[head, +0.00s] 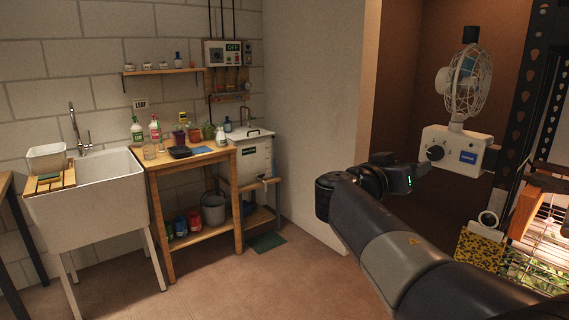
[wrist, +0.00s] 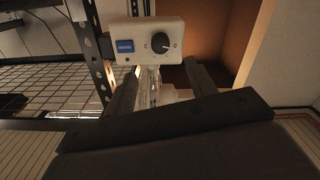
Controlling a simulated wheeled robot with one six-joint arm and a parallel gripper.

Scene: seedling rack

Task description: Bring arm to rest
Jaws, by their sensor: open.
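My arm reaches up from the lower right of the head view, and my gripper (head: 420,172) is at its far end, in front of the fan's control box. In the wrist view my gripper (wrist: 160,70) has its two dark fingers spread apart, with nothing held between them. The white control box (head: 455,151) has a dark knob and a blue switch. The box also shows beyond the fingertips in the wrist view (wrist: 147,40). I cannot tell the exact gap between fingertips and box.
A caged fan (head: 467,82) stands on the box beside a black perforated rack post (head: 528,75). A yellow speckled card (head: 479,248) hangs below. A wall corner is left of my gripper. A sink (head: 90,195) and wooden bench (head: 190,160) stand farther left, with open floor before them.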

